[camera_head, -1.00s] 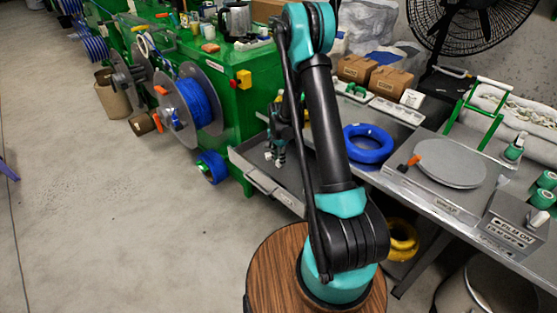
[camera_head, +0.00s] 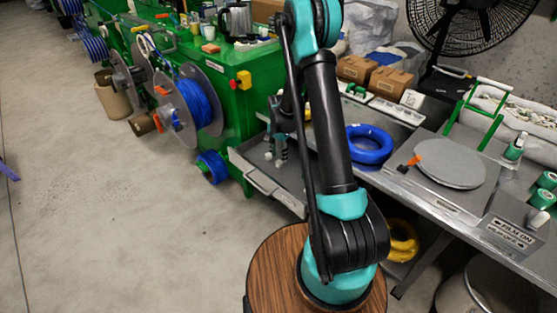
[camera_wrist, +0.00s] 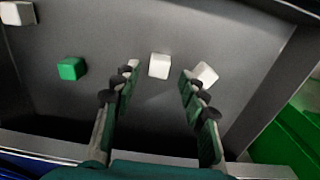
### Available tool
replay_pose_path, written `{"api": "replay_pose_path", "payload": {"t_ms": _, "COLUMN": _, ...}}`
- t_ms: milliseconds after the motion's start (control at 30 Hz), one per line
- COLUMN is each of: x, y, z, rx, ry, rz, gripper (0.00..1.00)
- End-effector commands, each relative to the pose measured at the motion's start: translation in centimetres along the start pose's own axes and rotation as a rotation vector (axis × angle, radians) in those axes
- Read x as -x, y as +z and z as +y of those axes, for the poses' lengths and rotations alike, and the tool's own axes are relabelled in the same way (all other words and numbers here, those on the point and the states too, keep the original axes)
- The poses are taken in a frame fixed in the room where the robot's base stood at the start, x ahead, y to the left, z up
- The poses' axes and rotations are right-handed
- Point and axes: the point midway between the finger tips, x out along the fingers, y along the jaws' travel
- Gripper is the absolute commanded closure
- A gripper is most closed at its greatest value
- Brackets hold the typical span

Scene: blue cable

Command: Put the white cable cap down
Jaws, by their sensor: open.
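A white cable cap (camera_wrist: 159,65) rests on the floor of the grey tray (camera_wrist: 110,28) in the wrist view. It lies between and just beyond the fingertips of my gripper (camera_wrist: 160,72), which is open with clear gaps on both sides. A second white cap (camera_wrist: 206,73) sits just outside the right finger, partly hidden by it. A green cap (camera_wrist: 70,68) lies to the left, and another white cap (camera_wrist: 18,13) lies in the upper left corner. In the head view my gripper (camera_head: 278,148) points down over the tray, with small pale caps below, too small to tell apart.
The tray's wall and rim (camera_wrist: 270,85) rise at the right. In the head view a green machine (camera_head: 240,100) with blue cable reels (camera_head: 200,100) stands at the left. A blue cable coil (camera_head: 369,145) lies on the bench to the right, before a grey turntable (camera_head: 450,163).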

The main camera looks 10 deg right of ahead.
Motion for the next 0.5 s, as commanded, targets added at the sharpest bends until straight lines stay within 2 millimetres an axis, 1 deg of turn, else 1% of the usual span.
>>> {"api": "replay_pose_path", "payload": {"t_ms": 33, "x": 1.1, "y": 0.0, "z": 0.1, "rx": 0.0, "ry": 0.0, "rz": 0.0, "gripper": 0.57}}
{"api": "replay_pose_path", "payload": {"t_ms": 100, "x": 2.5, "y": 0.0, "z": 0.1, "rx": 0.0, "ry": 0.0, "rz": 0.0, "gripper": 0.57}}
{"api": "replay_pose_path", "payload": {"t_ms": 300, "x": 6.1, "y": 0.0, "z": 0.0, "rx": 0.0, "ry": 0.0, "rz": 0.0, "gripper": 0.57}}
{"api": "replay_pose_path", "payload": {"t_ms": 400, "x": 7.5, "y": 0.0, "z": 0.0, "rx": 0.0, "ry": 0.0, "rz": 0.0, "gripper": 0.57}}
{"api": "replay_pose_path", "payload": {"t_ms": 500, "x": 8.4, "y": 0.0, "z": 0.0, "rx": 0.0, "ry": 0.0, "rz": 0.0, "gripper": 0.57}}
